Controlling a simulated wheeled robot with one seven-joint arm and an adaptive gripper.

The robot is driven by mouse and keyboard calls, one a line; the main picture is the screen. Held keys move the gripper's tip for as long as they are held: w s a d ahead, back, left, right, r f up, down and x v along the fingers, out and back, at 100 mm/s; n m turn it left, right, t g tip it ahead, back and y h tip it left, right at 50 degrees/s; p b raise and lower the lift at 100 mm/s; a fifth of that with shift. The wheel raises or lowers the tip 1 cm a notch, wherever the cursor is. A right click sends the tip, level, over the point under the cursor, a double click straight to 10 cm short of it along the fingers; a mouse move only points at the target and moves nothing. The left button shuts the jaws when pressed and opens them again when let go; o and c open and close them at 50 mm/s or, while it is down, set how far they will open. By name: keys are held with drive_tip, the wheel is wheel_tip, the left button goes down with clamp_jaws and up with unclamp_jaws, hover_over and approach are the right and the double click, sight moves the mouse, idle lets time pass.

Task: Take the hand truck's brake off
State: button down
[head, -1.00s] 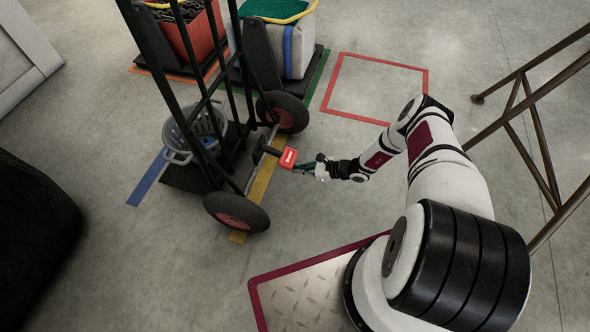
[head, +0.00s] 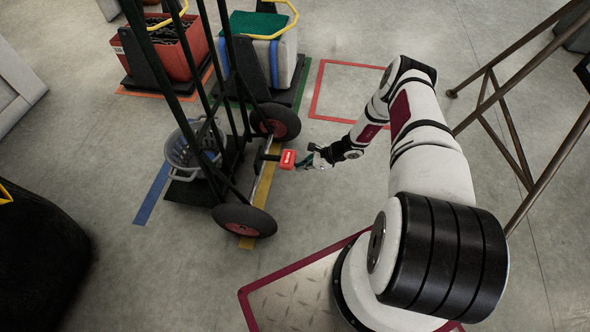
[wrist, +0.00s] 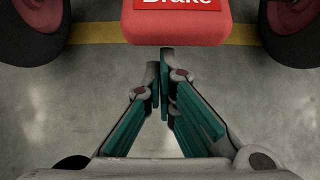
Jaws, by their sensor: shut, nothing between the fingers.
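The hand truck (head: 232,52) stands upright on two black wheels with red hubs, with a grey basket (head: 193,150) on its low plate. Its red brake pedal (head: 287,159) sticks out at the back between the wheels. In the wrist view the pedal (wrist: 176,28) fills the top middle and bears the label "Brake". My gripper (head: 302,163) is just to the right of the pedal, low over the floor. In the wrist view my gripper's fingers (wrist: 163,56) are shut and empty, their tips at the pedal's near edge. I cannot tell whether they touch it.
A red crate (head: 172,50) and a white bin with green netting (head: 268,45) stand behind the truck. A brown metal frame (head: 510,120) is at the right. A black container (head: 40,245) is at the lower left. The floor inside the red outline (head: 345,90) is clear.

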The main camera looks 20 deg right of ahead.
drive_tip(key=shift+g+h, duration=0.7)
drive_tip(key=shift+h, duration=0.2)
drive_tip(key=shift+w+a+r+p, duration=0.2)
drive_tip(key=shift+r+p, duration=0.7)
drive_tip(key=shift+r, duration=0.45)
drive_tip(key=shift+w+a+r+p, duration=0.15)
drive_tip(key=shift+r+p, duration=0.75)
drive_tip(key=shift+r, duration=0.45)
drive_tip(key=shift+s, duration=0.1)
approach(294, 163)
drive_tip(key=d, duration=0.1)
drive_tip(key=s+d, duration=0.1)
drive_tip(key=shift+s+d+f, duration=0.2)
drive_tip(key=shift+s+d, duration=0.05)
drive_tip(key=shift+d, duration=0.1)
